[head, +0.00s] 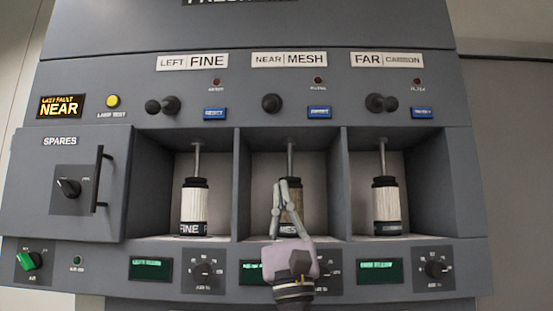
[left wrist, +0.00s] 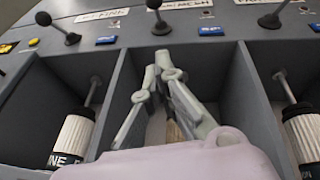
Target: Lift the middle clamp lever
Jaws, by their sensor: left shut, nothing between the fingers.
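The middle clamp lever (head: 271,103) is a black knob on the panel above the middle bay, under the NEAR MESH label (head: 289,60). In the left wrist view the lever (left wrist: 160,27) shows its round base and a stem running up to a knob at the top edge. My left gripper (head: 283,182) is in front of the middle bay, below the lever and apart from it. Its fingertips (left wrist: 162,60) are together and hold nothing. Behind them a brownish filter cartridge (head: 295,215) in the middle bay is partly hidden. My right gripper is not in view.
The left lever (head: 153,106) and right lever (head: 376,103) flank the middle one. Blue buttons (head: 319,112) sit beside the levers. White cartridges (head: 194,205) (head: 386,204) stand in the side bays, between grey dividers. A spares door (head: 75,214) with a handle is at left.

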